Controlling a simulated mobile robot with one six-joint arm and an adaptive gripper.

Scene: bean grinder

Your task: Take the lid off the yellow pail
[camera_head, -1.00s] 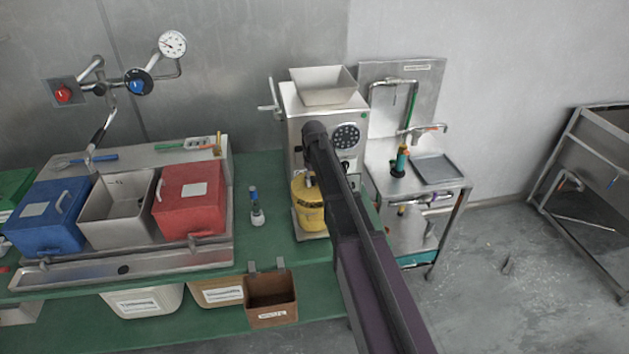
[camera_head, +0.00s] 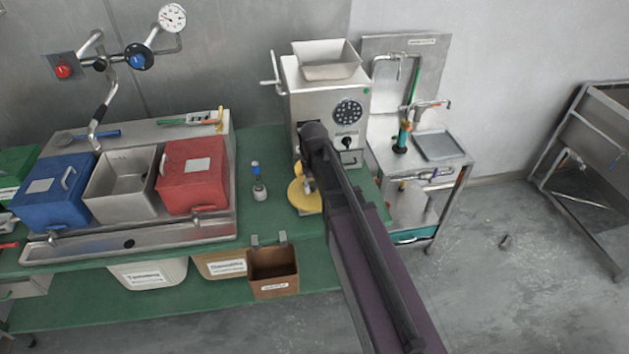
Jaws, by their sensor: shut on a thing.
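The yellow lid (camera_head: 297,195) shows as a round, flat disc below the front of the steel grinder, on the green bench. My gripper (camera_head: 308,186) is at the lid's upper side and shut on it; the fingers are small and partly hidden by my dark arm. The yellow pail's body cannot be told apart from the lid in this view, as the lid and my arm cover that spot. I cannot tell how far the lid is from the pail's rim.
The steel grinder (camera_head: 306,85) stands just behind. A small blue-topped bottle (camera_head: 258,182) stands left of the lid. The red bin (camera_head: 191,178) is further left. A brown box (camera_head: 273,276) hangs at the bench's front edge. A steel sink stand (camera_head: 448,170) is at right.

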